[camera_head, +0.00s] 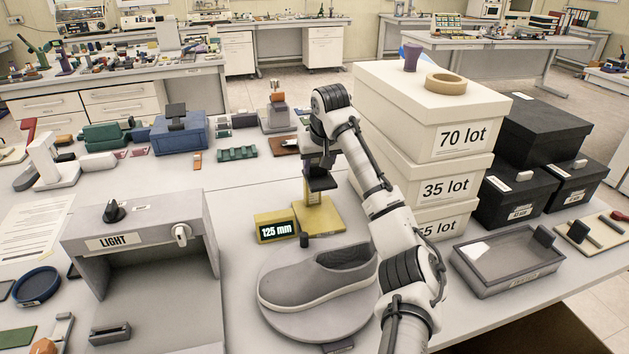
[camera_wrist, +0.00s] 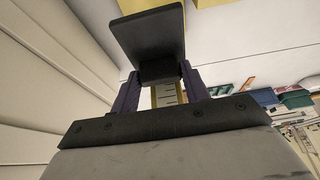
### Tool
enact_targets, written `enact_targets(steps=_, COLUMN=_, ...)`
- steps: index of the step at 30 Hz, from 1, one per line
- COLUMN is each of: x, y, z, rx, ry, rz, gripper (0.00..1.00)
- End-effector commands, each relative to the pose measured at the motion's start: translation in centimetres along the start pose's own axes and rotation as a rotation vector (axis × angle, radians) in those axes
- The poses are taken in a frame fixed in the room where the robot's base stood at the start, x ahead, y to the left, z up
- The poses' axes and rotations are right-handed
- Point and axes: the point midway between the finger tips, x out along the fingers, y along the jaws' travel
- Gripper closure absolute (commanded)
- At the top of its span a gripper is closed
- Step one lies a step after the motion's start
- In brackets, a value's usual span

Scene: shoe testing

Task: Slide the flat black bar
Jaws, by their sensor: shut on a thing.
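The flat black bar (camera_head: 322,182) sits on the upright column of a yellow measuring stand (camera_head: 322,217), above its base. In the wrist view the bar (camera_wrist: 150,35) shows as a wide black plate with a thicker block at its near end. My gripper (camera_head: 317,163) comes from above and is shut on that block. Its two purple fingers (camera_wrist: 159,84) stand on either side, and a ruled yellow scale shows between them. A yellow readout box (camera_head: 277,229) beside the stand reads 125 mm. The exact finger contact is partly hidden.
A grey shoe (camera_head: 318,275) rests on a round grey disc (camera_head: 283,322) in front of the stand. White stacked boxes (camera_head: 416,148) rise close to the right of my arm. A grey light booth (camera_head: 140,237) stands at the left. Bare table lies between booth and stand.

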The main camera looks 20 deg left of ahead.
Motion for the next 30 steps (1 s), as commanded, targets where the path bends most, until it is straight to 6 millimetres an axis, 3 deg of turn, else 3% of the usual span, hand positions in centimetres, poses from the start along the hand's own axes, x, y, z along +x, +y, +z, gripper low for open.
enact_targets(steps=3, x=-2.4, y=0.6, z=-1.9, rx=0.004, ry=0.011, rz=0.003, gripper=0.95)
enact_targets(steps=7, x=-4.1, y=0.6, z=-2.5, rx=0.003, ry=0.007, rz=0.0, gripper=0.95)
enact_targets(steps=18, x=-4.8, y=0.6, z=-2.8, rx=0.003, ry=0.012, rz=0.0, gripper=0.96)
enact_targets(steps=19, x=-4.8, y=0.6, z=-2.8, rx=0.003, ry=0.012, rz=0.0, gripper=0.52)
enact_targets(steps=24, x=-4.7, y=0.5, z=-2.7, rx=0.002, ry=0.008, rz=-0.001, gripper=0.33)
enact_targets(steps=30, x=-4.5, y=0.5, z=-2.6, rx=0.001, ry=0.004, rz=-0.002, gripper=0.33)
